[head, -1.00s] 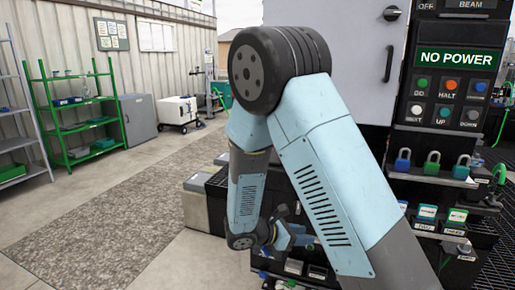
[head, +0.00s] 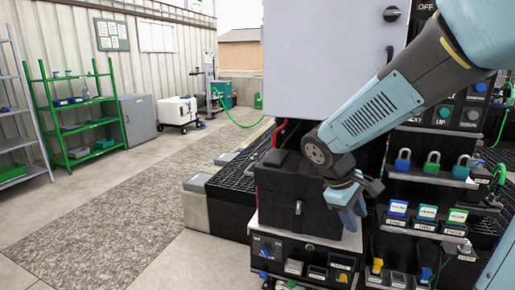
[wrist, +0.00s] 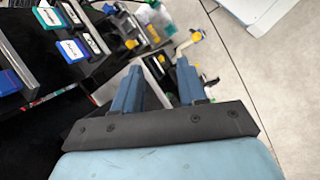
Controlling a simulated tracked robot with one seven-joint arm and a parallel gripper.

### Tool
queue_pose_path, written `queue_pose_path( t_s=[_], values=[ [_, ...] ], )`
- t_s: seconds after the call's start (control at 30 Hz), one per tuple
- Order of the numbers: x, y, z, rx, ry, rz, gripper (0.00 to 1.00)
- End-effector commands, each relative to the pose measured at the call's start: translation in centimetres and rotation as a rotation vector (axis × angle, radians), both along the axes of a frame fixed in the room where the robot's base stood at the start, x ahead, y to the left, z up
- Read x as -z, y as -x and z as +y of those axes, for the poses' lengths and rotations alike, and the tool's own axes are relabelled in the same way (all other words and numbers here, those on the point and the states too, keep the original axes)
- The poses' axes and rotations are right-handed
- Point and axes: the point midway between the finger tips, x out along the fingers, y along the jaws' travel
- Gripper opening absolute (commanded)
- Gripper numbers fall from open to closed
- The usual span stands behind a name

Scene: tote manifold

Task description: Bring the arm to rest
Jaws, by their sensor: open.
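My gripper (head: 352,212) hangs at the end of my arm in the head view, in front of a black box (head: 290,197) and left of the rack with padlocks. The jaws are apart with nothing held between them. In the wrist view my gripper (wrist: 157,85) shows two blue fingers spread apart, with the panel's shelves and yellow-handled parts beyond them. My arm is bent, coming in from the upper right. I cannot tell how far the fingertips are from the panel.
Padlocks (head: 432,163) and labelled tags (head: 426,213) sit on the rack at right. A lower panel (head: 307,262) with knobs lies below my gripper. A grey cabinet door (head: 320,60) stands behind. Green shelves (head: 84,110) are far left. The floor at left is clear.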

Motion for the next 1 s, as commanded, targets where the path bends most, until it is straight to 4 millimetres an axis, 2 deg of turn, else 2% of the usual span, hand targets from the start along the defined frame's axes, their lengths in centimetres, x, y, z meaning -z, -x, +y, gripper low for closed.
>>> queue_pose_path(
  t_s=[0.33,0.7,1.0],
  values=[
    [-4.8,4.3,-1.0,0.277,-0.263,-0.238,0.41],
    [-9.3,8.6,-0.8,0.522,-0.518,-0.495,0.41],
    [-10.8,10.0,-0.4,0.603,-0.61,-0.591,0.41]
  ],
)
